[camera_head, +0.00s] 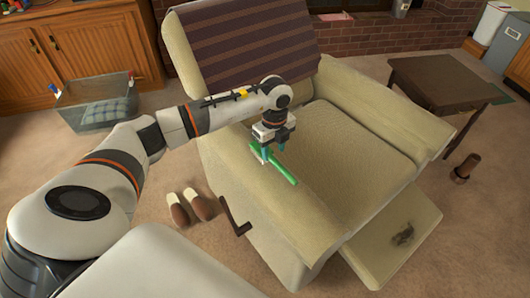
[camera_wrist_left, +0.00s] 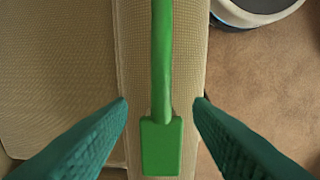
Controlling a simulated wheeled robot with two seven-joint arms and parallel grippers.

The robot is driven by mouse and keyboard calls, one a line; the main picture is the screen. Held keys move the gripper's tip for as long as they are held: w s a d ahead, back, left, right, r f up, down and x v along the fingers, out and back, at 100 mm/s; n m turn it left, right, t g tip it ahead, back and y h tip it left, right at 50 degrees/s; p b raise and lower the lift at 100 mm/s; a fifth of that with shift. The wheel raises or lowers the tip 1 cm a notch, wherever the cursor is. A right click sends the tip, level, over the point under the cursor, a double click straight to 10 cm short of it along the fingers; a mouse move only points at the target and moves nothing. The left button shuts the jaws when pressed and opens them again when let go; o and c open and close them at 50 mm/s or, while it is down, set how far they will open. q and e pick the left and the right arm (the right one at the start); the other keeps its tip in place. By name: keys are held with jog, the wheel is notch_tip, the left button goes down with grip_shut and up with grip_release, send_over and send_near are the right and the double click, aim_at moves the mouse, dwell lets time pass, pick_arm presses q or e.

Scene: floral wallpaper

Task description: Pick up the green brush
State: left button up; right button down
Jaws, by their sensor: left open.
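The green brush (camera_head: 274,164) lies on the left armrest (camera_head: 302,205) of a beige recliner in the head view. In the left wrist view, the green brush (camera_wrist_left: 162,140) has a long thin handle running up the picture and a flat rectangular end low in the middle. My left gripper (camera_head: 267,152) is above the armrest at the brush. Its two teal fingers are open, one on each side of the brush, in the left wrist view (camera_wrist_left: 162,105); a gap shows between each finger and the brush. My right gripper is not in view.
The recliner's seat (camera_head: 345,140) is empty, with a striped cloth (camera_head: 245,45) over its backrest. A small dark table (camera_head: 450,82) stands at right. Slippers (camera_head: 190,206) and a clear bin (camera_head: 97,104) are on the floor at left. A brown object (camera_head: 465,168) is on the floor at right.

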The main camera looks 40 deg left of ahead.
aim_at(274, 159)
pick_arm(q)
jog(key=shift+d+f, duration=0.1)
jog(key=shift+f, duration=0.45)
notch_tip(274, 159, down, 4)
jog(key=shift+s+d+r, duration=0.15)
jog(key=shift+f, duration=0.25)
grip_shut()
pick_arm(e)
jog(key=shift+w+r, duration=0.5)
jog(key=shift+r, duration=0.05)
